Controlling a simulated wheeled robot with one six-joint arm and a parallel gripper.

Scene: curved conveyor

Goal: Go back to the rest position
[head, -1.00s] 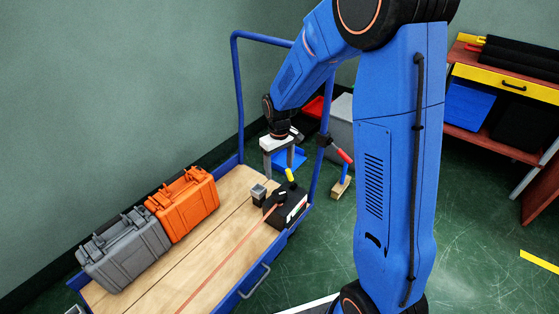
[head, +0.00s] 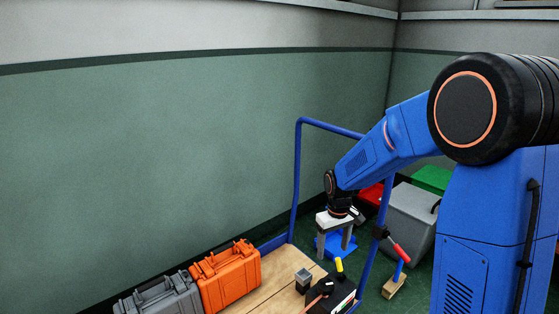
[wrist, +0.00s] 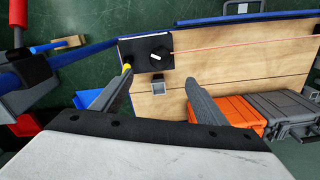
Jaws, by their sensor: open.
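My gripper (head: 335,238) is open and empty, hanging at the end of my blue arm above the far end of the trolley. In the wrist view its two fingers (wrist: 158,98) are spread apart with nothing between the tips. Below lies the trolley's wooden deck (wrist: 200,62). A small grey block (head: 303,279) stands on the deck, apart from the fingers; it also shows in the wrist view (wrist: 158,86). Next to it is a black box (head: 330,296) with a yellow-handled item on it.
An orange case (head: 226,278) and a grey case (head: 160,299) sit on the trolley. Its blue frame (head: 297,180) rises near my arm. A wall runs behind.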

